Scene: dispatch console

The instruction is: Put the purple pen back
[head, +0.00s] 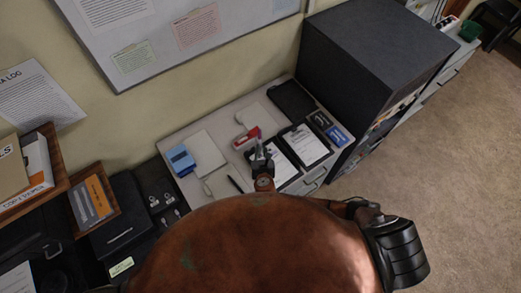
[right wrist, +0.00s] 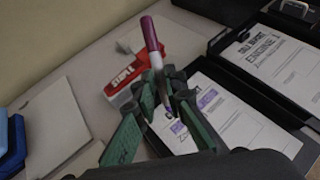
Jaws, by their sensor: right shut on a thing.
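The purple pen (right wrist: 152,38) has a purple upper end and a paler lower shaft. It stands nearly upright, slightly tilted, in the right wrist view. My right gripper (right wrist: 160,88) is shut on its lower part, and its green-padded fingers hide some of the shaft. The pen is too small to make out clearly there. I cannot identify a pen holder. My left gripper is not in view.
Black clipboards with papers (head: 306,146) lie on the desk at right. A white notebook (head: 207,151), blue box (head: 181,160) and black pen (head: 236,184) lie left. A dark cabinet (head: 350,75) stands behind right. Black trays and wooden shelves (head: 96,204) are at far left.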

